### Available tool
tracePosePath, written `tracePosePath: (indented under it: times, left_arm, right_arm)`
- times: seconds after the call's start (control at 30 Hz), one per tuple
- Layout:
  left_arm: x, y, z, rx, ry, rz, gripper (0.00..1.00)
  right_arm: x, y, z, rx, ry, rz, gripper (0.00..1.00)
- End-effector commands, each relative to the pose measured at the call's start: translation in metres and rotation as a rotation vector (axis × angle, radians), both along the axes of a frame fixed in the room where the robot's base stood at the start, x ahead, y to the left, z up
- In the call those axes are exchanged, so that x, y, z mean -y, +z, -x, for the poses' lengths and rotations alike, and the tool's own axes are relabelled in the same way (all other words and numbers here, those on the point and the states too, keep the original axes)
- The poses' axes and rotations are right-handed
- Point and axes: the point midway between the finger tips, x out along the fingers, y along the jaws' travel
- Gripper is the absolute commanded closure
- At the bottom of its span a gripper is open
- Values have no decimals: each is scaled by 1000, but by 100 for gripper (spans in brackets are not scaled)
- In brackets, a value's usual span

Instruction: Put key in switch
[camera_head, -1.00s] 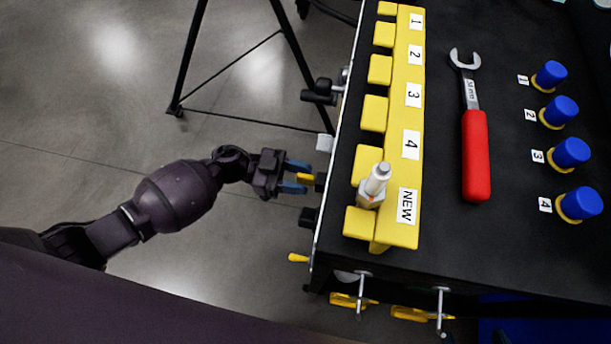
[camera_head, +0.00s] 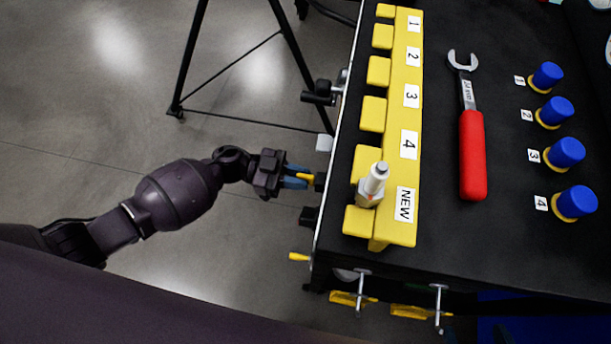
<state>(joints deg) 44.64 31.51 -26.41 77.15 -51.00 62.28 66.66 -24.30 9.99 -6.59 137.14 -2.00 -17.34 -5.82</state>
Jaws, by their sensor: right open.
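A small yellow key (camera_head: 305,177) shows between the blue fingers of my left gripper (camera_head: 295,178), left of the table's edge. The fingers are closed together on it. The key's right end meets or overlaps a small black block (camera_head: 320,181) on the table's side, which looks like the switch. I cannot tell from above whether the key is inserted. My right gripper is not in view.
The black table carries a yellow numbered rack (camera_head: 404,178) with a white and grey part (camera_head: 372,185), a red-handled wrench (camera_head: 473,155) and several blue knobs (camera_head: 575,202). Another black block (camera_head: 308,216) and a yellow-tipped lever (camera_head: 299,257) project from the side. A black stand (camera_head: 285,45) is behind.

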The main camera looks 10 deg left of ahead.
Motion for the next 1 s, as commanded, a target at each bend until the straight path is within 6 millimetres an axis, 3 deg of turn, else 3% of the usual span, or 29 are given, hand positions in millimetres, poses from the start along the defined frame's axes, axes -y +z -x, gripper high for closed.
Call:
tracePosePath:
  times: [0.03,0.1,1.0]
  left_arm:
    - [0,0,0,0,0,0,90]
    - [0,0,0,0,0,0,100]
    - [-11,0,0,0,0,-1,100]
  right_arm:
    - [0,0,0,0,0,0,27]
    - [0,0,0,0,0,0,27]
    - [0,2,-1,4,-1,-1,27]
